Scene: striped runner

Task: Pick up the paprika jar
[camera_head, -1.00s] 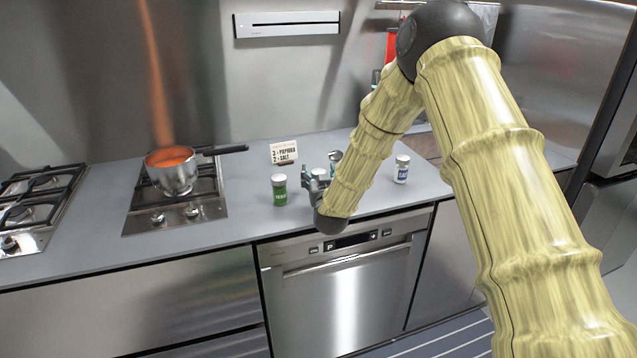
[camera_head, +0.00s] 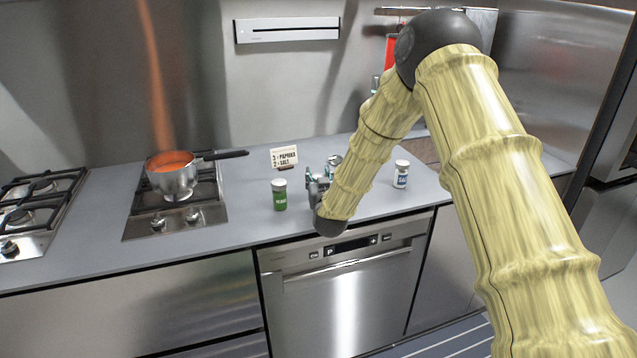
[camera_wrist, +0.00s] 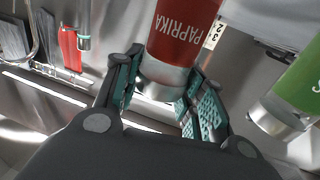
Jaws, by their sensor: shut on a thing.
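The paprika jar is red with white lettering and a silver lid. In the wrist view the paprika jar (camera_wrist: 183,32) sits between the two teal-padded fingers of my gripper (camera_wrist: 162,92), which is shut on it near the lid end. In the head view my gripper (camera_head: 320,180) is low over the counter, to the right of the green jar. My wrist and gripper mostly hide the paprika jar there, so I cannot tell whether it touches the counter.
A green jar (camera_head: 279,195) stands just left of my gripper; a salt jar (camera_head: 401,174) stands to the right. A small recipe card (camera_head: 284,157) is behind. The counter (camera_head: 245,205) is clear between hob and green jar.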

